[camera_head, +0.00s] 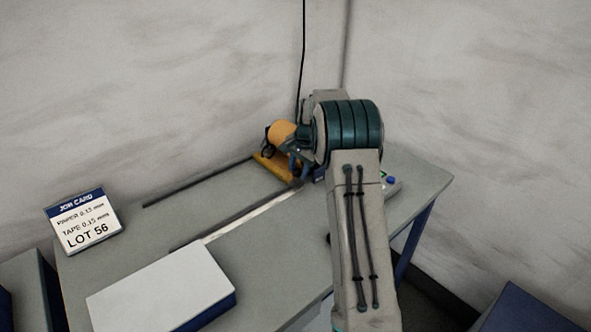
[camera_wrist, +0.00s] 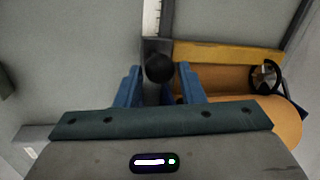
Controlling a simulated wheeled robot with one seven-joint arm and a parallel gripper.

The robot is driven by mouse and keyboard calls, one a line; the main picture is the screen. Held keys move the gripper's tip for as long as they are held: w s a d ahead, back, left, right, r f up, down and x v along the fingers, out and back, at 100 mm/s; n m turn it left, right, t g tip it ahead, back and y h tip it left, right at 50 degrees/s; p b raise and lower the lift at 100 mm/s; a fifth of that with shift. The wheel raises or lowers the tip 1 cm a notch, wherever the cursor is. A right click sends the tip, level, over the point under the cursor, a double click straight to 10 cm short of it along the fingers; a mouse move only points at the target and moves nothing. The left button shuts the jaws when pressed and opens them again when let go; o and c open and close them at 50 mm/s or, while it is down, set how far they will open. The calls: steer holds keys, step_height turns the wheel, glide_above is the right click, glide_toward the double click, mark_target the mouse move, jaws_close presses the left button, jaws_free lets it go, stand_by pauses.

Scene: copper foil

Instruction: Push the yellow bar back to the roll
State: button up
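The yellow bar (camera_head: 272,170) lies at the back of the table, just in front of the orange roll (camera_head: 281,131). In the wrist view the bar (camera_wrist: 230,54) runs along the edge of the roll (camera_wrist: 235,84), right of my fingers. A round black knob (camera_wrist: 159,68) sits at the bar's left end, over a dark grey piece. My gripper (camera_wrist: 158,80) has its two blue fingers apart, one on each side of the knob, with gaps visible. I cannot tell whether either finger touches it. In the head view my arm hides part of this area.
Dark rails (camera_head: 200,181) and a pale scale strip (camera_head: 250,217) run along the grey table (camera_head: 218,258). A white-topped block (camera_head: 162,287) lies at the front and a job card (camera_head: 83,220) stands at the left. A black hooped part (camera_wrist: 265,75) is beside the roll. Walls stand close behind.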

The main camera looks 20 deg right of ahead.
steer(key=shift+o, duration=0.9)
steer(key=shift+d, duration=0.25)
steer(key=shift+a, duration=0.25)
steer(key=shift+r, duration=0.25)
step_height(320, 180, up, 13)
steer(key=s+d+b, duration=0.1)
steer(key=s, duration=0.1)
steer(key=shift+d, duration=0.4)
steer(key=shift+s, duration=0.1)
